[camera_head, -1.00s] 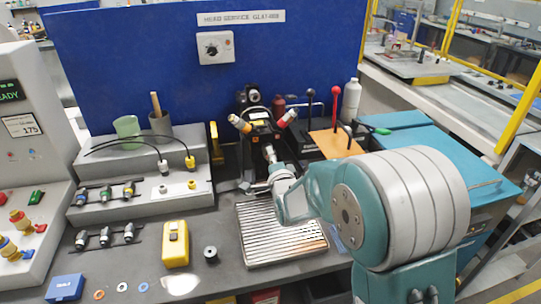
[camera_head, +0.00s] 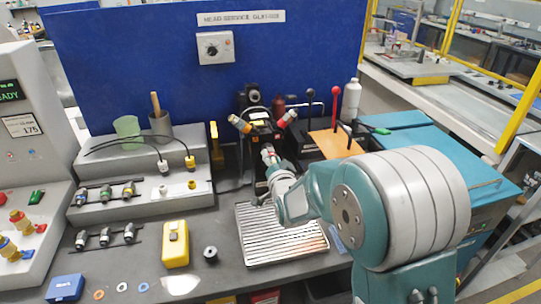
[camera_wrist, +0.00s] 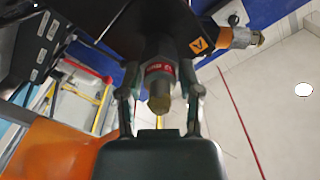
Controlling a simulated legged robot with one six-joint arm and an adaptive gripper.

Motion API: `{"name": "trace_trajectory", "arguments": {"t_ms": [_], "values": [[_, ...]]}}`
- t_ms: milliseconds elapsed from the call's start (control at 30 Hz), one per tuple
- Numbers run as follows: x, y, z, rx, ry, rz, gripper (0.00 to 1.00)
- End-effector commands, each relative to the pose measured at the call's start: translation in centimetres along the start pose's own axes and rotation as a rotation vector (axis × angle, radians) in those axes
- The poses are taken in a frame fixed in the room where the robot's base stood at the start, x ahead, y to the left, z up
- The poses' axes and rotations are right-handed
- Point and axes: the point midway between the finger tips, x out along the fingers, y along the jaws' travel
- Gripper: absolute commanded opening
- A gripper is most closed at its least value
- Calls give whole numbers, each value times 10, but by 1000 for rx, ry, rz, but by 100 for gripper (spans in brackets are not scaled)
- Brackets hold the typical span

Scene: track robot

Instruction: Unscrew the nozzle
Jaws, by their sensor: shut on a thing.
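The nozzle (camera_wrist: 160,72) is a grey metal piece with a red band and a brass-coloured tip. It hangs from the dark machine head (camera_wrist: 130,22) in the wrist view. My gripper (camera_wrist: 160,84) has one finger on each side of the nozzle and is shut on it. In the head view, my gripper (camera_head: 271,165) is at the front of the black machine head (camera_head: 258,116), just under it. My wrist and arm hide part of the grip there.
A ribbed metal plate (camera_head: 262,244) lies below my gripper. Stepped grey racks (camera_head: 140,195) with small fittings stand at the left. Levers (camera_head: 335,105) stand at the right, before the blue panel (camera_head: 130,60).

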Motion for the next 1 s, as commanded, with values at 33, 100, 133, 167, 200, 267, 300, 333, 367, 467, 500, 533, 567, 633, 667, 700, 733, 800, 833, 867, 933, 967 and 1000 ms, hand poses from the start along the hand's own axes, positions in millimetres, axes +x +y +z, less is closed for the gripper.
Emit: {"name": "trace_trajectory", "arguments": {"t_ms": [33,100,133,167,200,267,300,333,367,467,500,533,567,633,667,700,733,800,833,867,933,967,1000], "values": [[0,0,0,-50,-1,0,0],[0,0,0,-128,-1,0,0],[0,0,0,-162,-1,0,0],[0,0,0,-195,-1,0,0],[0,0,0,-240,-1,0,0],[0,0,0,-307,-1,0,0],[0,0,0,-351,-1,0,0],[0,0,0,-385,-1,0,0],[0,0,0,-418,-1,0,0],[0,0,0,-530,-1,0,0],[0,0,0,-574,-1,0,0],[0,0,0,-605,-1,0,0],[0,0,0,-633,-1,0,0],[0,0,0,-681,-1,0,0],[0,0,0,-693,-1,0,0],[0,0,0,-703,-1,0,0],[0,0,0,-706,-1,0,0],[0,0,0,-706,-1,0,0],[0,0,0,-705,-1,0,0],[0,0,0,-705,-1,0,0],[0,0,0,-705,-1,0,0],[0,0,0,-709,-1,0,0],[0,0,0,-725,-1,0,0]]}}
